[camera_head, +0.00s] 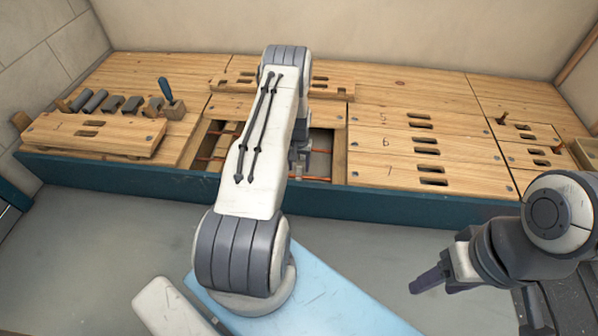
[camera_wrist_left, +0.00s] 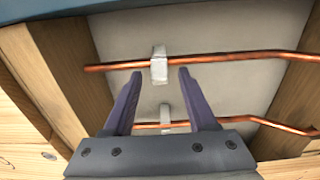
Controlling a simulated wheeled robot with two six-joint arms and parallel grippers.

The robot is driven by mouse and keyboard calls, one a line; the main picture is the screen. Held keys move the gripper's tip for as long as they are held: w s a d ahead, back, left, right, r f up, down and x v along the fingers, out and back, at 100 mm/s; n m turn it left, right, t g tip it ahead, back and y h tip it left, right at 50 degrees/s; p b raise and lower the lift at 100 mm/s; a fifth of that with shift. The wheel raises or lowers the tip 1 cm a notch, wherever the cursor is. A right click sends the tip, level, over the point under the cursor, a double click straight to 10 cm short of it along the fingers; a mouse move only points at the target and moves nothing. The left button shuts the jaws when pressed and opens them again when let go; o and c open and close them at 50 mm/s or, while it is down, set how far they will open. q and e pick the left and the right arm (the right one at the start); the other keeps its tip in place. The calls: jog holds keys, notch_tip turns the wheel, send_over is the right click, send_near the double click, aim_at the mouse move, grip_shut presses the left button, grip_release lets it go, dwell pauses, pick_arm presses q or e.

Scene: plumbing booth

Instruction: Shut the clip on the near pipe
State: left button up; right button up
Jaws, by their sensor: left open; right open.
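The near pipe (camera_wrist_left: 230,57) is copper and runs across the upper part of the left wrist view, with a bend at right. It shows as an orange line in the opening in the head view (camera_head: 316,179). A pale clip (camera_wrist_left: 159,70) sits on this pipe; a tab stands out above the pipe, and I cannot tell if it is shut. My left gripper (camera_wrist_left: 158,74) is open, its fingertips to either side of the clip with gaps. My right gripper (camera_head: 428,284) is open, away over the floor.
A far pipe (camera_wrist_left: 268,122) with a second pale clip (camera_wrist_left: 165,115) runs below in the wrist view. Wooden joists (camera_wrist_left: 65,75) flank the bay. Floor panels (camera_head: 420,145) lie right of the opening; a loose panel (camera_head: 95,133), grey pieces and a blue-handled tool (camera_head: 166,92) are at left.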

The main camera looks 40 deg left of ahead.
aim_at(299, 174)
pick_arm(q)
jog(key=shift+f, duration=0.65)
grip_shut()
jog(key=p, duration=0.1)
jog(key=t+p, duration=0.1)
jog(key=p, duration=0.1)
jog(key=shift+s+d+t+y, duration=0.3)
jog(key=shift+s+y, duration=0.05)
jog(key=shift+y, duration=0.05)
jog(key=shift+s+d+f+t+y+p, duration=0.15)
jog(key=shift+s+f+t+y+p, duration=0.15)
jog(key=shift+t+y+p, duration=0.4)
jog(key=shift+s+d+f+t+y+p, duration=0.1)
jog(key=shift+s+f+t+y+p, duration=0.15)
jog(key=shift+t+p, duration=0.5)
jog(key=shift+t, duration=0.25)
